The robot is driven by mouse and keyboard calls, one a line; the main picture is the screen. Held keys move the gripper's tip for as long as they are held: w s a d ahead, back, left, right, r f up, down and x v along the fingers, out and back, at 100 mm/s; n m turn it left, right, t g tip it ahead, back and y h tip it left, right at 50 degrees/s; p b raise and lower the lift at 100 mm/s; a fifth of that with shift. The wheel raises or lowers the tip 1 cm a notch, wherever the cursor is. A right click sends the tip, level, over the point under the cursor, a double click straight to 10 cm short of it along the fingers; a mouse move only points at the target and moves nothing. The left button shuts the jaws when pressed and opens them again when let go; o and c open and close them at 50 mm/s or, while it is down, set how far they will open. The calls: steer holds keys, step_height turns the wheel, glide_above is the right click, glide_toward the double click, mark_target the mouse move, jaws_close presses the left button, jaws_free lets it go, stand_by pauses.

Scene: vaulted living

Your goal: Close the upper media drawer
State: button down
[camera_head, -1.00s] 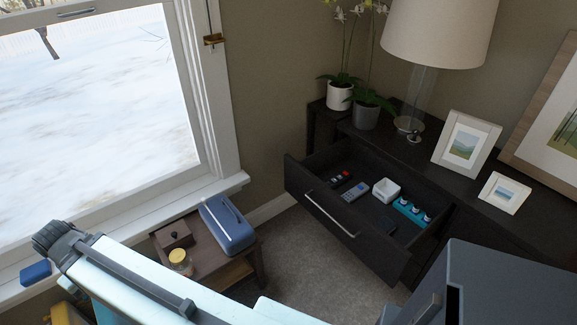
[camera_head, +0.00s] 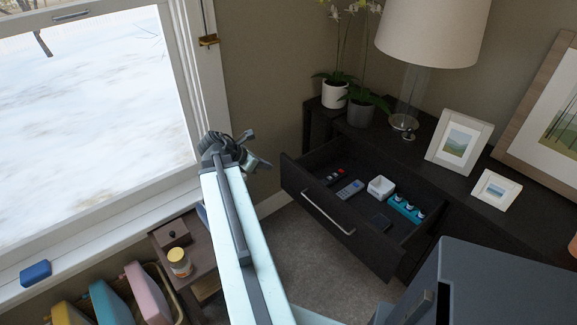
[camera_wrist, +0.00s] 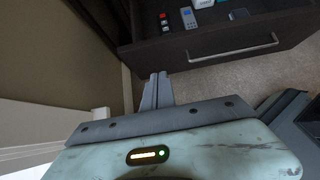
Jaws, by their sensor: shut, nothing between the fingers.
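The upper media drawer (camera_head: 318,212) is dark wood with a silver bar handle and stands pulled out of the dark media cabinet. It holds a remote (camera_head: 350,190), a small white box (camera_head: 381,187) and a blue tray with bottles. My gripper (camera_head: 262,164) is shut and empty, left of the drawer's front and apart from it in the head view. In the wrist view, my gripper's fingers (camera_wrist: 157,77) point toward the left part of the drawer front (camera_wrist: 215,45), near its lower edge. I cannot tell whether they touch it.
A lamp (camera_head: 425,35), potted orchids (camera_head: 335,93) and picture frames (camera_head: 459,142) stand on the cabinet top. A small side table with a jar (camera_head: 179,262) is at left, under the window. Carpet (camera_head: 315,262) lies clear below the drawer.

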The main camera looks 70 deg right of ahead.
steer(key=b, duration=0.7)
glide_toward(295, 169)
step_height(295, 169, down, 4)
steer(key=shift+s+d, duration=0.55)
steer(key=shift+d, duration=0.35)
steer(key=shift+s+d, duration=0.6)
steer(key=shift+d, duration=0.25)
